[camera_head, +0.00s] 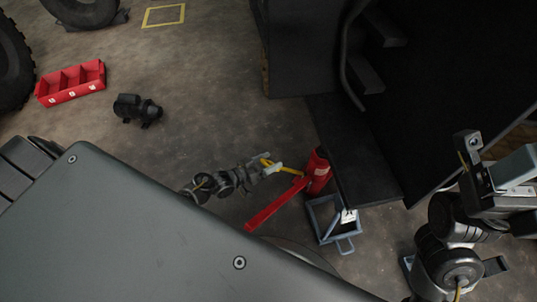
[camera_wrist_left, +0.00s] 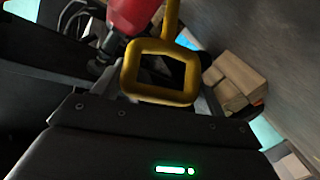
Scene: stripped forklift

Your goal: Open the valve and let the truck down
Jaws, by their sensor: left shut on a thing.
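The red jack (camera_head: 318,172) stands on the floor beside the dark truck body (camera_head: 420,90). Its red lever (camera_head: 275,205) slants down to the left. A yellow valve handle (camera_head: 284,166) reaches from the jack to my left gripper (camera_head: 268,165). In the left wrist view the handle's yellow square loop (camera_wrist_left: 160,72) sits at the jaws, and my left gripper is shut on it. The jack's red body (camera_wrist_left: 135,15) shows at the top there. My right gripper (camera_head: 490,170) is at the right, away from the jack; its jaw state is unclear.
A red bin (camera_head: 70,83), a black motor-like part (camera_head: 137,109) and tyres (camera_head: 12,65) lie at the left. Floor between them is clear. Boxes (camera_wrist_left: 235,80) show in the left wrist view.

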